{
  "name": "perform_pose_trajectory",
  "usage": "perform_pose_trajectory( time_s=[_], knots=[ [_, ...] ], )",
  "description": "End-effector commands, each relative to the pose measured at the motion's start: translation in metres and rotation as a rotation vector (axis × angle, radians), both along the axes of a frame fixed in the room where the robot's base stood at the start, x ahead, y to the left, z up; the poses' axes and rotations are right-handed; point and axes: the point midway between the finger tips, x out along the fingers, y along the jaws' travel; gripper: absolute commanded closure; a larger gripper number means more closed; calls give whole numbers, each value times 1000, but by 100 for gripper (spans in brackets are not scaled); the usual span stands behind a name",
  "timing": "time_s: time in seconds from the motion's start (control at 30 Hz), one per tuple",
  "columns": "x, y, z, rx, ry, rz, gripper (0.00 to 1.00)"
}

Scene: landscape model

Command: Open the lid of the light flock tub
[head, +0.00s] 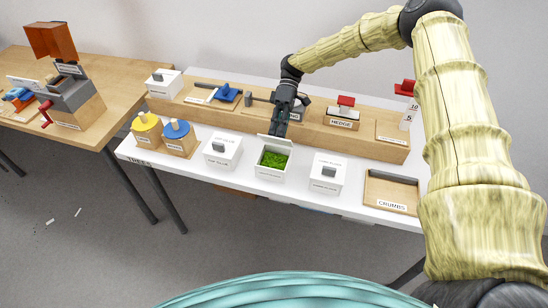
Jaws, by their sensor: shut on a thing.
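The white tub (270,172) in the middle of the front row holds bright green flock (274,159). The label on its front is too small to read. Its white lid (271,140) stands raised along the tub's back edge. My gripper (279,127) points down just behind the tub and is shut on the lid. The arm comes in from the right, and the gripper's body hides part of the shelf behind. The exact contact of the fingers with the lid is too small to see.
Closed white tubs stand left (222,152) and right (327,176) of the open one. A CRUMBS tray (391,192) lies at right. Yellow (146,128) and blue (178,138) topped containers stand at left. A wooden shelf (365,146) with tools and a HEDGE block runs behind.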

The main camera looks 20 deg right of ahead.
Motion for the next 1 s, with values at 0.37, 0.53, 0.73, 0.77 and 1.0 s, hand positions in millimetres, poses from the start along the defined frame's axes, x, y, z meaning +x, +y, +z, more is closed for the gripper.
perform_pose_trajectory(
  time_s=[0.37, 0.53, 0.73, 0.77, 1.0],
  knots=[
    [1, -2, -3, 5, 10, -1, 100],
    [4, -4, -4, 28, 46, -1, 100],
    [8, -6, -3, 56, 87, 0, 100],
    [9, -7, -3, 59, 93, -1, 100],
    [11, -8, 0, 77, 118, 0, 100]
  ],
)
